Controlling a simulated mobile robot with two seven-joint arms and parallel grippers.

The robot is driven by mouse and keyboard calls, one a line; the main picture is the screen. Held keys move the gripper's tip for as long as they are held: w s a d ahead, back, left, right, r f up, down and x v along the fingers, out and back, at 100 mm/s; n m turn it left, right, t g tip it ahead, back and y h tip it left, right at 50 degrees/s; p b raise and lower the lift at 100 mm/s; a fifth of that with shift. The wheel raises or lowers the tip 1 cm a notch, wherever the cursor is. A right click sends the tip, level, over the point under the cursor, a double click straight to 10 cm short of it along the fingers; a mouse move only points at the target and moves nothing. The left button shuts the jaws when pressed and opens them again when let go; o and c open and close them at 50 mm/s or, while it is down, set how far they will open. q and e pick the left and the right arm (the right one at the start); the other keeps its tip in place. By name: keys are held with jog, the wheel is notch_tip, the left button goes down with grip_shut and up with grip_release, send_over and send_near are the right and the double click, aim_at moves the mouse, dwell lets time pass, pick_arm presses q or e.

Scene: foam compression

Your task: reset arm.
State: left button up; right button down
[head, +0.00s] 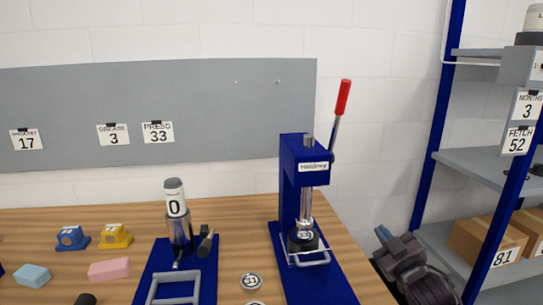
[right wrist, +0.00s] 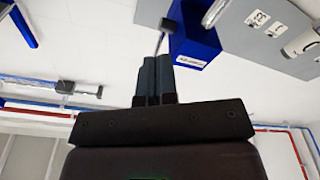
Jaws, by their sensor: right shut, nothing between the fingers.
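My right gripper (head: 381,232) is low at the right of the head view, in front of the shelf and off the table's right edge. Its bluish fingers (right wrist: 153,75) are together with nothing between them in the right wrist view. The blue press (head: 292,180) stands upright on the table to its left, apart from it. The press lever with its red handle (head: 343,97) points up. The press also shows at the top of the right wrist view (right wrist: 196,38), seen at a steep tilt. My left gripper is not in view.
A wooden table (head: 236,215) holds a blue stand with a canister (head: 175,198), a round tin (head: 251,281), a pink block (head: 109,269), a light blue block (head: 32,276) and yellow (head: 116,236) and blue (head: 72,238) pieces. A shelf with boxes (head: 478,240) stands at right.

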jog(key=s+d+f+m+g+h, duration=0.1)
jog(key=s+f+m+g+h, duration=0.3)
jog(key=s+f, duration=2.5)
jog(key=s+m+g, duration=0.1)
jog(key=m+g, duration=0.2)
jog(key=shift+s+d+m, duration=0.25)
jog(key=shift+m, duration=0.05)
jog(key=shift+r, duration=0.1)
jog(key=c, duration=1.8)
grip_release()
jog(key=shift+c, duration=0.2)
